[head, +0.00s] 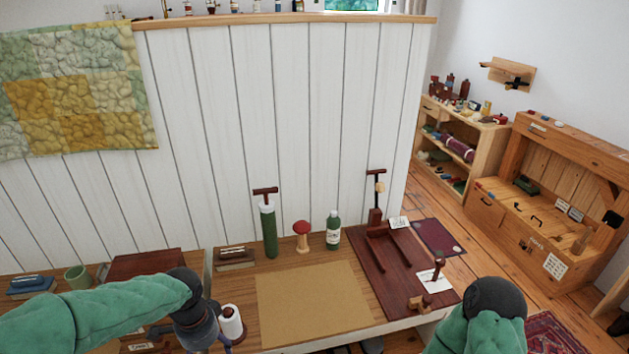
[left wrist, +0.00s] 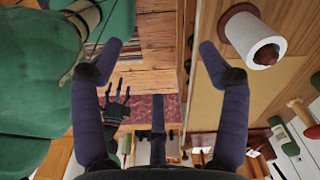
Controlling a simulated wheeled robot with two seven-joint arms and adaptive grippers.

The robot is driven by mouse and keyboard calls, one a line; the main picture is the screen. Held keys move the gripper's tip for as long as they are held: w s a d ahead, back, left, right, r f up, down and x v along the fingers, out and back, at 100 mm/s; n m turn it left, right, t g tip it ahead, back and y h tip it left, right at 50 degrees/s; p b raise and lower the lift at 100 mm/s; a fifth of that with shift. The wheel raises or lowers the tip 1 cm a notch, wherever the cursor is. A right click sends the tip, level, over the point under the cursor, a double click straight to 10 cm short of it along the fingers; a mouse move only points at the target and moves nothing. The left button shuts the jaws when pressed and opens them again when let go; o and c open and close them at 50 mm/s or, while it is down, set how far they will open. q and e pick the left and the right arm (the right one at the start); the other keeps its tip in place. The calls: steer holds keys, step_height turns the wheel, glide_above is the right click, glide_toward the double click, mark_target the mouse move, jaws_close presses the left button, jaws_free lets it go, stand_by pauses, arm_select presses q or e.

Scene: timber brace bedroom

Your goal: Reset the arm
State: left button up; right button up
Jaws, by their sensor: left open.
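My left arm reaches in from the left in the head view, and my left gripper (head: 214,340) hangs low at the front edge of the wooden desk. In the left wrist view its two purple fingers (left wrist: 163,48) are spread apart with nothing between them. A white spool (head: 231,324) stands on the desk just right of the gripper, and it also shows in the left wrist view (left wrist: 255,38), outside the fingers. My right arm's green sleeve shows at the lower right of the head view, but its gripper is out of sight there.
A tan mat (head: 314,303) lies bare on the desk. Behind it stand a green cylinder with a handle (head: 269,232), a red-topped mushroom shape (head: 302,238) and a green bottle (head: 333,232). A dark red board (head: 385,283) holds a brace-like fixture. A white panelled wall (head: 280,120) closes the back.

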arm_select(q)
steer(key=s+d+f+n+h, duration=0.1)
steer(key=d+f+n+h, duration=0.15)
steer(key=d+f, duration=0.4)
steer(key=s+d+f+n+h, duration=0.1)
steer(key=d+f+n, duration=0.2)
steer(key=f, duration=0.7)
steer(key=s+d+f+n, duration=0.2)
steer(key=s+f+n, duration=0.1)
steer(key=f, duration=0.3)
steer(key=s+d+f+n, duration=0.2)
steer(key=s+f+n, duration=0.2)
steer(key=f, duration=0.3)
steer(key=shift+s+d, duration=0.35)
steer(key=shift+s, duration=0.45)
steer(key=shift+n, duration=0.25)
steer(key=shift+c, duration=0.4)
